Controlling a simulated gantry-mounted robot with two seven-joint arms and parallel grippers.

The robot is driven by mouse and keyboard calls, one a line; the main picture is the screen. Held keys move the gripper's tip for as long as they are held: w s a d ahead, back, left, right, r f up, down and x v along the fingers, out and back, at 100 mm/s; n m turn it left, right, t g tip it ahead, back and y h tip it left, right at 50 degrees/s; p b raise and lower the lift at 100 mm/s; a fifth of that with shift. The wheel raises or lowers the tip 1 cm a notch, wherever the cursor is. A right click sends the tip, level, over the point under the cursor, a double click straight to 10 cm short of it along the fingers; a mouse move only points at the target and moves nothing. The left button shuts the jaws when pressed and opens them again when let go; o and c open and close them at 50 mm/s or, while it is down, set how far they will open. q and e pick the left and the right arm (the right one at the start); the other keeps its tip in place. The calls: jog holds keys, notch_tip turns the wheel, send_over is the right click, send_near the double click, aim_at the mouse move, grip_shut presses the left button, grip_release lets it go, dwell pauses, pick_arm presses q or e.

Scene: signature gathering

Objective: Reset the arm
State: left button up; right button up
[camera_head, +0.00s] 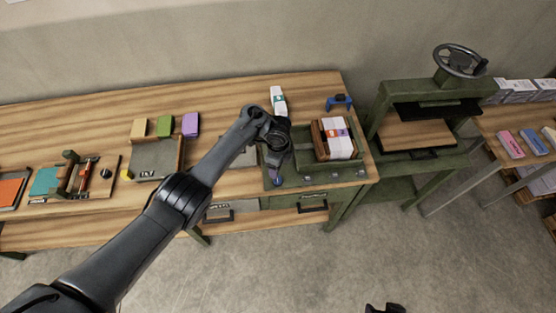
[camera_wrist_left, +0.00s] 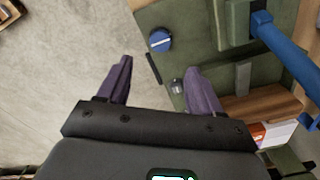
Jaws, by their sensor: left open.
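My left arm reaches in from the lower left in the camera_head view. A blue knob (camera_wrist_left: 160,39) on the green fixture lies beyond the fingertips. A dark shape at the bottom edge of the camera_head view may be part of my right arm; its jaws cannot be made out.
The fixture holds a banded paper stack (camera_head: 338,138). A green press (camera_head: 420,120) stands right. Yellow, green and purple blocks (camera_head: 190,124) sit left on the wooden bench (camera_head: 60,118). Floor in front is clear.

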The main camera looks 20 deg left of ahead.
pick_arm(q)
jog(key=shift+r, duration=0.75)
jog(key=s+d+f+n+g+p, duration=0.1)
jog(key=s+f+p, duration=0.1)
jog(key=s+f, duration=0.65)
jog(key=s+d+f+n+g+p, duration=0.15)
jog(key=s+f, duration=0.25)
jog(key=s, duration=1)
jog(key=s+d+f+g+p, duration=0.1)
jog(key=s+f+p, duration=0.1)
jog(key=s+f, duration=0.65)
jog(key=s+a+r+n+t+p, duration=0.25)
jog(key=s+r+n, duration=0.45)
jog(key=r, duration=0.6)
jog(key=w+a+r+n+t, duration=0.2)
jog(key=r+n, duration=0.1)
jog(key=r, duration=0.7)
jog(key=w+a+r+n+t, duration=0.2)
jog(key=w+a+r+n, duration=0.1)
jog(key=r, duration=0.8)
jog(key=shift+r+n+t+p, duration=0.25)
jog(key=shift+n+t+p, duration=0.05)
jog(key=shift+n, duration=0.25)
